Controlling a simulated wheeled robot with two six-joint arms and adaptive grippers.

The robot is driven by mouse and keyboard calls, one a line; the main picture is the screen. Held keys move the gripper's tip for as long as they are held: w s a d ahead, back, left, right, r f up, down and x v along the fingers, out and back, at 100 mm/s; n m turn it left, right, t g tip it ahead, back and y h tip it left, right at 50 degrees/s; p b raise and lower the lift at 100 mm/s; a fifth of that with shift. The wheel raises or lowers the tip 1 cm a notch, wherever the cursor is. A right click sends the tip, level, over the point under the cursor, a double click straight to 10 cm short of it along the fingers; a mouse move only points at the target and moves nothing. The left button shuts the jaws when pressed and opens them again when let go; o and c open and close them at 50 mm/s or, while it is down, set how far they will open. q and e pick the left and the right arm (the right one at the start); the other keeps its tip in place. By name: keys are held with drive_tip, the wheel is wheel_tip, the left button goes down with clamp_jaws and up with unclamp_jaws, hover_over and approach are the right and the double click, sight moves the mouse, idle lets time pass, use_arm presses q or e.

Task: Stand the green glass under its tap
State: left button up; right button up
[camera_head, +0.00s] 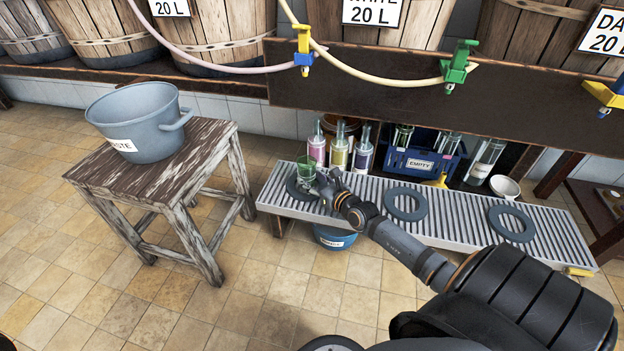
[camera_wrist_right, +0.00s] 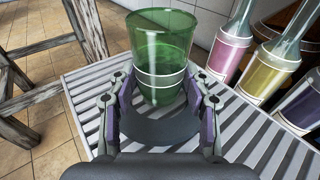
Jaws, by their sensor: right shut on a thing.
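The green glass (camera_head: 306,167) is at the left end of the slatted grate (camera_head: 455,215), over the left grey ring (camera_head: 293,190). My right gripper (camera_head: 318,181) is shut on it. In the right wrist view the glass (camera_wrist_right: 160,50) is upright between both fingers (camera_wrist_right: 160,95); I cannot tell whether its base touches the ring. The green tap (camera_head: 458,65) hangs above the grate, right of the glass. The yellow-and-blue tap (camera_head: 303,50) hangs above the left end. My left gripper is not in view.
The middle ring (camera_head: 405,204) and right ring (camera_head: 511,223) are empty. Several bottles (camera_head: 339,150) and a blue crate (camera_head: 405,163) stand behind the grate. A white bowl (camera_head: 505,187) is at the back right. A grey waste tub (camera_head: 150,135) sits on a wooden stool (camera_head: 95,172) at left.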

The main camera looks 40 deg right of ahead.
drive_tip(key=shift+f+b, duration=0.55)
drive_tip(key=o, duration=1.5)
drive_tip(key=shift+c, duration=0.2)
drive_tip(key=shift+r, duration=0.1)
wheel_tip(320, 180, up, 9)
drive_tip(key=p, duration=0.8)
drive_tip(key=shift+f+p, duration=0.2)
drive_tip(key=shift+p, duration=0.1)
drive_tip(key=s+a+r+y+p, duration=0.1)
drive_tip(key=a+r+p, duration=0.3)
drive_tip(key=r, duration=0.3)
drive_tip(key=s+a+r+n+y+p, duration=0.1)
drive_tip(key=a+r+p, duration=0.3)
drive_tip(key=r+p, duration=0.3)
drive_tip(key=s+a+r+p, duration=0.1)
drive_tip(key=a+r+p, duration=0.3)
drive_tip(key=r, duration=0.3)
drive_tip(key=shift+s+a+r+n+g+y+p, duration=0.15)
drive_tip(key=shift+s+r+n+g+y+p, duration=0.2)
drive_tip(key=shift+p, duration=0.3)
